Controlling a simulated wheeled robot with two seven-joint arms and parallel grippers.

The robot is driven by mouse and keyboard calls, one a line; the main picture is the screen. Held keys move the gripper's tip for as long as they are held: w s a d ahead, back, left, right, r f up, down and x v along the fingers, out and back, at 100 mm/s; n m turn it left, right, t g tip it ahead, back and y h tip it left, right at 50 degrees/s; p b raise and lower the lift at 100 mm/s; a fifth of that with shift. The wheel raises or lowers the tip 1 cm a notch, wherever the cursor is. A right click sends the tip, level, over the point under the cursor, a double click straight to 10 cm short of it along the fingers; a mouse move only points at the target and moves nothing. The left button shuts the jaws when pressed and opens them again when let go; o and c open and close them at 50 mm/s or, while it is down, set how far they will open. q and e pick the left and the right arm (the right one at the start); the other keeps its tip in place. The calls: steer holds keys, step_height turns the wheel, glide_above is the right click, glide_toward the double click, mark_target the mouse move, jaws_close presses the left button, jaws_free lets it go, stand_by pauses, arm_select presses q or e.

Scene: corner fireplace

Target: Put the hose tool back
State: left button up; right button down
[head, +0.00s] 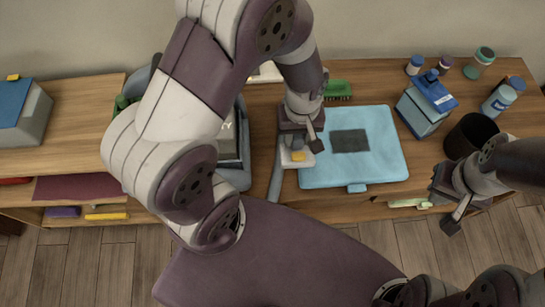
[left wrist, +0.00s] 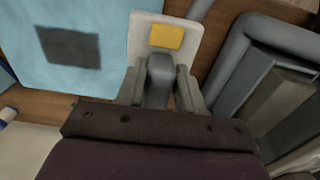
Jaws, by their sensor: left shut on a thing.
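My left gripper (head: 298,140) is shut on a grey handle, which I take for the hose tool (left wrist: 158,82), at the left edge of the light blue mat. In the left wrist view the grey handle stands between the two fingers. A white plate with a yellow patch (left wrist: 166,37) is right beside the handle; I cannot tell whether it belongs to the tool or is its holder. A grey hose (head: 275,172) runs down beside the plate to the counter's front edge. My right gripper (head: 445,208) is open and empty at the front right.
The light blue mat (head: 385,160) with a dark patch lies flat on the wooden counter. A grey bin (head: 236,177) is left of the hose. A green brush (head: 338,89), a blue-grey box (head: 421,112), bottles (head: 498,101) and a dark cup (head: 470,133) stand behind and right.

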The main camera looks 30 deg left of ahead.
arm_select(q)
steer(key=s+a+f, duration=0.1)
steer(key=f, duration=0.1)
steer(key=s+a+f, duration=0.1)
steer(key=a+f, duration=0.1)
steer(key=s+a+f, duration=0.1)
steer(key=f, duration=0.2)
steer(key=shift+s+a+f, duration=0.1)
steer(key=shift+s+a, duration=0.25)
steer(key=shift+s, duration=0.05)
steer(key=shift+w+f, duration=0.1)
steer(key=shift+f, duration=0.1)
steer(key=shift+b, duration=0.3)
steer(key=o, duration=0.9)
steer(key=shift+f, duration=0.1)
steer(key=shift+o, duration=0.2)
